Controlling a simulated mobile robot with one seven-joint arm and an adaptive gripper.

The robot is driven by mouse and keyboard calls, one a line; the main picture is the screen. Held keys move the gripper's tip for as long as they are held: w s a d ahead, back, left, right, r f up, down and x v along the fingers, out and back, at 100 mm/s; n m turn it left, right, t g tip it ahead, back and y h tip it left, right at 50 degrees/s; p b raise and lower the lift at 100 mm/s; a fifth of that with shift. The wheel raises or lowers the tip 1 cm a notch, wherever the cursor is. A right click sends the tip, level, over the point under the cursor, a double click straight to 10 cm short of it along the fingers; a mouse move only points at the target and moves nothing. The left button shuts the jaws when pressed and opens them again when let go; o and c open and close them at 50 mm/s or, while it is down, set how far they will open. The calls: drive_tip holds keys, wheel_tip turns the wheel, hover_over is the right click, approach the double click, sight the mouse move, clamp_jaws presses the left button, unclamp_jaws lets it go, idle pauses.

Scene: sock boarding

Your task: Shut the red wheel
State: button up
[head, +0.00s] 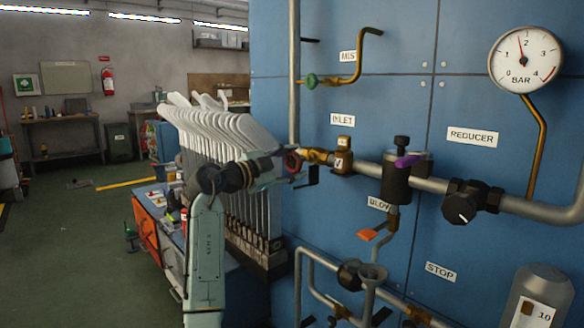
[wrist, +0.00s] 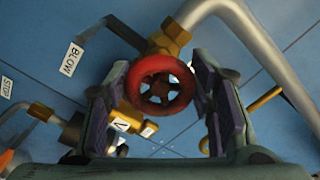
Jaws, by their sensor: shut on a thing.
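The red wheel (wrist: 163,64) is a small round handwheel with spokes, on a brass valve (wrist: 170,38) at the end of a grey pipe. The wheel faces the wrist camera nearly square. Exact pad contact is hard to see. How far the valve is turned cannot be told.
An orange lever (head: 367,235) sits lower. A rack of white boards (head: 215,125) stands close behind my arm.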

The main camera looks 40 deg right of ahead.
drive_tip(key=m, duration=0.3)
drive_tip(key=shift+m, duration=0.4)
drive_tip(key=shift+r+m+b, duration=0.15)
drive_tip(key=shift+m+b, duration=0.3)
drive_tip(key=shift+m, duration=1.45)
drive_tip(key=o, duration=1.2)
drive_tip(key=shift+c, duration=0.2)
drive_tip(key=shift+a, duration=0.15)
drive_tip(key=a, duration=1.1)
drive_tip(key=shift+s+a, duration=0.35)
drive_tip(key=shift+s, duration=0.1)
